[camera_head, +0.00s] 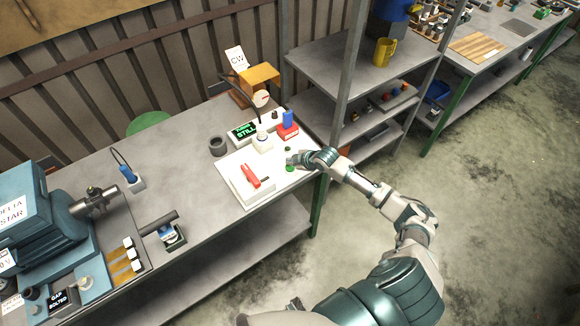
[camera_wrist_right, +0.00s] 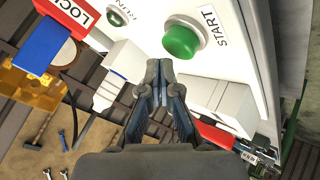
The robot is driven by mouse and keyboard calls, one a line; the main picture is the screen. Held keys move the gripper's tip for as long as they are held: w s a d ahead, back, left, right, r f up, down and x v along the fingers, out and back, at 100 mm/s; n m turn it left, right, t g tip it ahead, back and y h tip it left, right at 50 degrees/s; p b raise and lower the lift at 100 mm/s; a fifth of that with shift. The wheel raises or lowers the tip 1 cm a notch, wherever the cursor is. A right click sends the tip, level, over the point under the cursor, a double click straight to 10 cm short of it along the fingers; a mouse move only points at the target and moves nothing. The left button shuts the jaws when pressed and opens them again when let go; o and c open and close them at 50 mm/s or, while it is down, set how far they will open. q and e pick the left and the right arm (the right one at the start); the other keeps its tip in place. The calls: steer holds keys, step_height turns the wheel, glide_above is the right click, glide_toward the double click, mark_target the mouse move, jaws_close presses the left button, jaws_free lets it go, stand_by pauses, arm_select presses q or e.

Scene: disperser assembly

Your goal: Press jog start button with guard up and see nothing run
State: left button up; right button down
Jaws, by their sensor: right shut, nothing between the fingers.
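The green start button (camera_head: 290,168) sits on a white panel (camera_head: 234,196) at the right end of the workbench. In the wrist view, the green button (camera_wrist_right: 183,41) stands beside a START label. My right gripper (camera_head: 294,158) is right by the button in the head view. In the wrist view its fingers (camera_wrist_right: 161,68) are shut and empty, with the tips just below the button; I cannot tell whether they touch the panel. A small display (camera_head: 243,131) reads STILL in green. A dark green RUN lamp (camera_wrist_right: 115,17) shows in the wrist view. My left gripper is not in view.
A red lever (camera_head: 251,176) lies on the panel's white block. A red-and-blue lock piece (camera_head: 287,126) and a dark ring (camera_head: 218,146) stand behind. A yellow-orange box (camera_head: 259,77) is farther back. Blue machinery (camera_head: 40,215) fills the bench's left end; shelves (camera_head: 325,65) stand right.

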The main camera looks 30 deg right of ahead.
steer(key=shift+d+f, duration=0.1)
steer(key=shift+d, duration=0.2)
steer(key=shift+a, duration=0.5)
steer(key=shift+d, duration=0.3)
steer(key=shift+f, duration=0.25)
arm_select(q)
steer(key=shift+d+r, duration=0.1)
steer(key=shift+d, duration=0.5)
arm_select(e)
steer(key=shift+a, duration=0.25)
